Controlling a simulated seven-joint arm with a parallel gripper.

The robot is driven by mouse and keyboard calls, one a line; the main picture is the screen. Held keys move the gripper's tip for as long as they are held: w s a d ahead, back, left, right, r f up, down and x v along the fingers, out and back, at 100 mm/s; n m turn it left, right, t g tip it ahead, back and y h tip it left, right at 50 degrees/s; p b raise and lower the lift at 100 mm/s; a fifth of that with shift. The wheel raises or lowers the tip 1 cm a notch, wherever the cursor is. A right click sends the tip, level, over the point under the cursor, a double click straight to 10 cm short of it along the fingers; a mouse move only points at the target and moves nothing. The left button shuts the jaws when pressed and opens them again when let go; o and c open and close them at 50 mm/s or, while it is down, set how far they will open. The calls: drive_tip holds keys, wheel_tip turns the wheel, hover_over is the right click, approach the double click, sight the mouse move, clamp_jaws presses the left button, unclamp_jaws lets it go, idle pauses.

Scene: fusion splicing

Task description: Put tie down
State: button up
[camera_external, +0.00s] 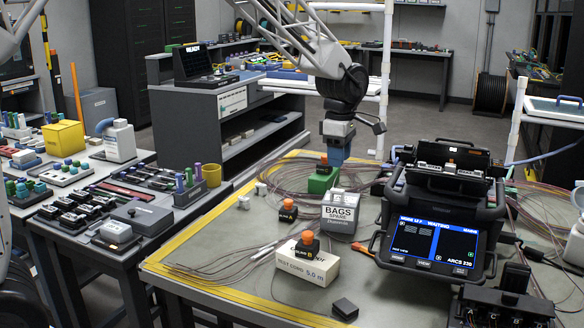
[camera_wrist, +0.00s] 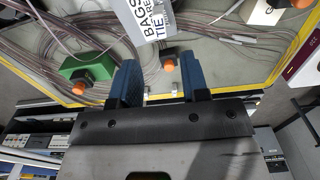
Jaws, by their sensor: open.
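My gripper (camera_external: 336,153) hangs over the back part of the bench, pointing down, and overlaps the view just behind the green block (camera_external: 322,180). In the wrist view its two blue fingers (camera_wrist: 158,82) are spread apart, with nothing visible held between them. I cannot make out a tie in either view. A box (camera_external: 340,213) printed "BAGS SPARE" stands on the bench; its lettering in the wrist view (camera_wrist: 143,22) includes "TIE". Two small pale pieces (camera_external: 243,202) lie on the bench left of the green block and show near the fingers in the wrist view (camera_wrist: 174,89).
Loose fibre coils (camera_external: 290,168) spread around the green block. An orange-topped black block (camera_external: 288,210) and a white labelled box (camera_external: 307,268) stand nearer the front. The splicer (camera_external: 440,215) with its lit screen fills the right side.

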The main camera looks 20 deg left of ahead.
drive_tip(key=shift+r, duration=1.3)
drive_tip(key=shift+a, duration=0.1)
drive_tip(key=s+a+r+m+t, duration=0.1)
drive_tip(key=s+a+r+m, duration=0.4)
drive_tip(key=s+a+r, duration=0.35)
drive_tip(key=s+a+r+m, duration=0.4)
drive_tip(key=s+a+r, duration=0.1)
drive_tip(key=s+a, duration=0.55)
drive_tip(key=s+a+m, duration=0.4)
drive_tip(key=s+a, duration=0.1)
drive_tip(key=s, duration=0.6)
drive_tip(key=s+a+f+m+t, duration=0.1)
drive_tip(key=s+a+m, duration=0.4)
drive_tip(key=s, duration=0.5)
drive_tip(key=shift+s+a+t, duration=0.3)
drive_tip(key=shift+s+a, duration=0.1)
drive_tip(key=shift+a, duration=0.1)
